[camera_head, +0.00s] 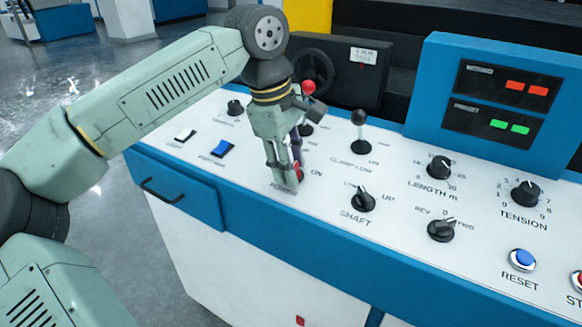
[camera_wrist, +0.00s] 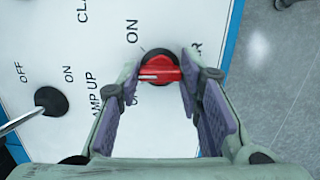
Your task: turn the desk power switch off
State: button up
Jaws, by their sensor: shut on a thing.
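The power switch is a red rotary knob (camera_wrist: 163,69) on a black round base. In the wrist view its bar lies about level. Its white mark is at the left end, between the ON label above and a partly covered OFF label below. My gripper (camera_wrist: 163,82) is shut on the knob, one finger at each end side of it. In the head view my gripper (camera_head: 284,178) points down at the panel, and a bit of the red knob (camera_head: 299,171) shows beside the fingers. The POWER label is mostly hidden by the fingers.
The white panel holds the shaft knob (camera_head: 363,198), a black-topped clamp lever (camera_head: 360,132) and a red-topped lever (camera_head: 308,88) close behind my gripper. A blue display box (camera_head: 490,105) rises at the back right.

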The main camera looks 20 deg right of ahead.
jog(key=n+b, duration=0.1)
jog(key=n, duration=0.3)
jog(key=shift+f+n+b, duration=0.1)
jog(key=shift+n+b, duration=0.2)
jog(key=shift+b, duration=0.05)
jog(key=shift+n+t+b, duration=0.4)
jog(key=shift+n+b, duration=0.25)
jog(key=shift+n, duration=1.25)
jog(key=o, duration=1.2)
jog(key=shift+c, duration=0.2)
jog(key=v, duration=1.2)
jog(key=shift+a, duration=0.25)
